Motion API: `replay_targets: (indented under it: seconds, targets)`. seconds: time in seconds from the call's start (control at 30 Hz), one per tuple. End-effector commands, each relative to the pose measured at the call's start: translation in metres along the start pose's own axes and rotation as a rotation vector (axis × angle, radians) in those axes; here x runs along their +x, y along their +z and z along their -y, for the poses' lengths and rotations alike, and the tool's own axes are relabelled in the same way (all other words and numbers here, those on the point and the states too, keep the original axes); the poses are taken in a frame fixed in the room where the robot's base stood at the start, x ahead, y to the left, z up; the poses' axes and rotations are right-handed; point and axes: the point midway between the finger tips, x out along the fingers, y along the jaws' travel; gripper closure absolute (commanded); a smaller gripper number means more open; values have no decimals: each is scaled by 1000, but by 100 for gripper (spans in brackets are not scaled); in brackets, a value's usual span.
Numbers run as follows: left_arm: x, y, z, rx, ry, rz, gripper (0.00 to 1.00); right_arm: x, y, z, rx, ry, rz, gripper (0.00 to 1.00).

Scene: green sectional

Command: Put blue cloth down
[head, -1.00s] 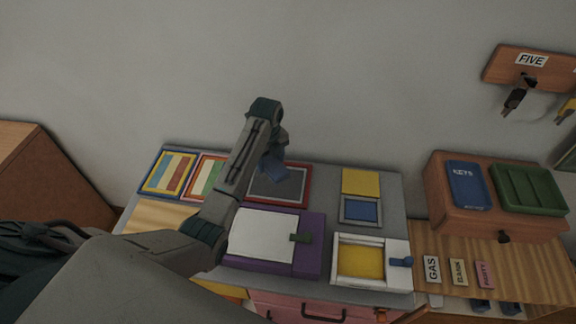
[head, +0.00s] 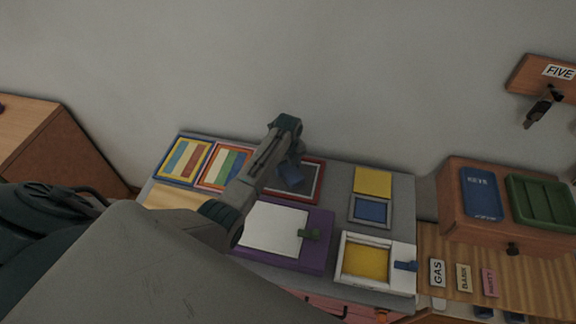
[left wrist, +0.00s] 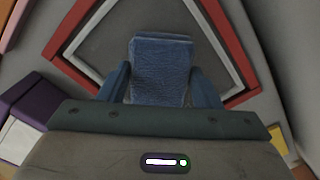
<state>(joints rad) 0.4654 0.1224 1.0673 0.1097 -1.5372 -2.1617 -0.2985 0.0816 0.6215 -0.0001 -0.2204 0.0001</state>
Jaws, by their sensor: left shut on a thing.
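The blue cloth (left wrist: 160,68) is a folded, textured piece between the two fingers of my left gripper (left wrist: 163,85) in the left wrist view. The gripper is shut on it. The cloth is over the grey panel inside a red frame (left wrist: 222,35); I cannot tell whether it touches the panel. In the head view, my left gripper (head: 292,170) reaches over the same red frame (head: 318,180), and the arm hides part of the frame. My right gripper is not in view.
Striped framed panels (head: 184,161) lie left of the red frame. A purple box with a white panel (head: 274,228) is in front, and a yellow tray (head: 367,261) and small blue panel (head: 371,210) are to the right. A wall stands behind.

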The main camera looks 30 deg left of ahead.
Motion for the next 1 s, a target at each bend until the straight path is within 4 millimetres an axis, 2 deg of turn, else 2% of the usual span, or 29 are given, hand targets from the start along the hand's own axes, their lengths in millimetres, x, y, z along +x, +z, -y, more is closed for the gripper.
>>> replay_targets:
  seconds: [0.37, 0.4, 0.5, 0.87, 1.0]
  targets:
    - [6, 0, 0, 0, -1, 1, 67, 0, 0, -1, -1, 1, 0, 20]
    - [7, 0, 0, 0, -1, 1, 40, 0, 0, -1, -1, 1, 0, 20]
    - [6, 0, 0, 0, -1, 1, 20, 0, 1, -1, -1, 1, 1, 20]
    - [2, 0, 0, 0, -2, 2, 20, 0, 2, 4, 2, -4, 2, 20]
    - [-14, 1, 1, 0, -3, 3, 20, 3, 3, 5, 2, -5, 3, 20]
